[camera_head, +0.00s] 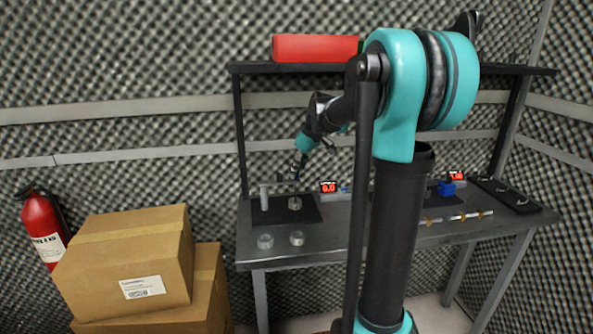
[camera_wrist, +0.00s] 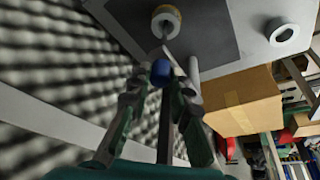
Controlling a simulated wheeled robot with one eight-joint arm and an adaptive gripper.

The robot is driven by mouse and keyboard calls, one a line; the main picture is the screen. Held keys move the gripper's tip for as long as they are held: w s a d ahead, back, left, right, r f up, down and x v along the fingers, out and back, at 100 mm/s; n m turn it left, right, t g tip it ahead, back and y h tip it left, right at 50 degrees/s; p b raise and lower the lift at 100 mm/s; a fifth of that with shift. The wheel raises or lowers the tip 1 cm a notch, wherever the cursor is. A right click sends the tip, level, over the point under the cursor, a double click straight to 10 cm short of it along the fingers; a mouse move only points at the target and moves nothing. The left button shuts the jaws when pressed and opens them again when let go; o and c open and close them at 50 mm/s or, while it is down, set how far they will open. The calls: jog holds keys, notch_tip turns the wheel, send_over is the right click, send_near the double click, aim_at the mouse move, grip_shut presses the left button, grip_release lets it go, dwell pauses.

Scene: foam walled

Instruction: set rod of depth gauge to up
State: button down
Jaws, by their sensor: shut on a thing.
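The depth gauge stands on a dark mat at the left end of the table, with a grey post (camera_head: 264,197) and a horizontal arm. Its thin rod (camera_wrist: 165,45) carries a blue cap (camera_wrist: 161,70) and points toward a round metal piece (camera_wrist: 166,15), which also shows in the head view (camera_head: 295,204). My gripper (camera_wrist: 161,73) has its fingers on both sides of the blue cap and is shut on it. In the head view my gripper (camera_head: 298,168) is above the gauge, and the cap is hidden there.
A small red display (camera_head: 328,187) stands right of the gauge. Two metal rings (camera_head: 265,241) (camera_head: 297,238) lie near the table's front edge. A shelf with a red box (camera_head: 315,48) is above. Cardboard boxes (camera_head: 130,265) stand left of the table. My arm hides the table's middle.

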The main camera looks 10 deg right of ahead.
jog(key=shift+w+r, duration=0.1)
jog(key=shift+r, duration=2.7)
jog(key=c, duration=1.4)
grip_release()
jog(key=shift+o, duration=0.2)
jog(key=v, duration=1.2)
